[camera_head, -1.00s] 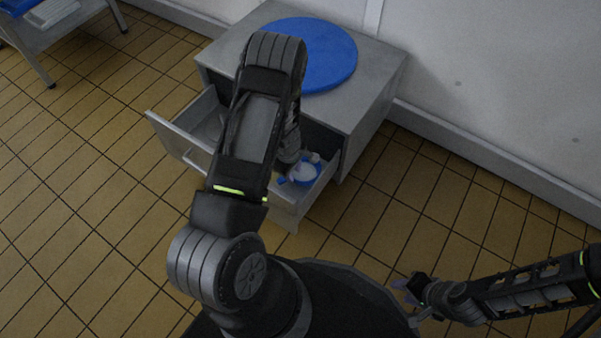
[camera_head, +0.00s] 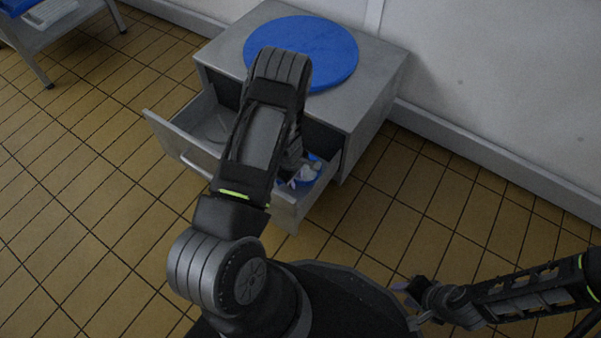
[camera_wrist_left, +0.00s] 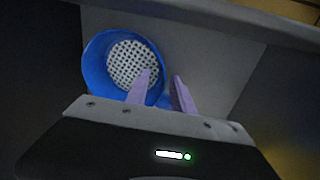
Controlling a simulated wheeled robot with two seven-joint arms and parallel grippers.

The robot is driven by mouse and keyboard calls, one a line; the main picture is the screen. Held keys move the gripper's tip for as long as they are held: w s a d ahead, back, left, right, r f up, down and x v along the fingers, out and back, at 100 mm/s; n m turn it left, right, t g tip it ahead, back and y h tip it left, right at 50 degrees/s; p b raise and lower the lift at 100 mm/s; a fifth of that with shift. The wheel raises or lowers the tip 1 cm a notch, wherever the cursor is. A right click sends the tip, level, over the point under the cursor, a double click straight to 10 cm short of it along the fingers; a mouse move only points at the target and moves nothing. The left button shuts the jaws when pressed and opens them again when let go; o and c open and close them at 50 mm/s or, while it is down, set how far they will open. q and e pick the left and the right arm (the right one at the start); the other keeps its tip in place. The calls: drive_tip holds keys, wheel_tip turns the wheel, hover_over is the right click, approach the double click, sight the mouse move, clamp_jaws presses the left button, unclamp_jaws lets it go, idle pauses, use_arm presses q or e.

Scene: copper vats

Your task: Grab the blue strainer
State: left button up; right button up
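The blue strainer (camera_wrist_left: 97,73), with a pale perforated mesh, lies in the open drawer (camera_head: 178,140). In the head view the strainer (camera_head: 310,170) is partly hidden behind my left arm. My left gripper (camera_wrist_left: 161,90) is inside the drawer, its two purple fingers apart. The left finger overlaps the strainer's mesh and right rim in the wrist view, and the other finger is to the right of the rim. I cannot tell whether they touch it. My right gripper (camera_head: 402,288) is at the lower right, away from the drawer, too small to judge.
The grey cabinet (camera_head: 372,88) carries a round blue board (camera_head: 325,45) on top. The drawer's front and side walls surround my left gripper. A wall stands behind the cabinet. Another metal table (camera_head: 50,32) is at the upper left. The tiled floor is clear.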

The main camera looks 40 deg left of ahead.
use_arm(q)
clamp_jaws()
idle(1.4)
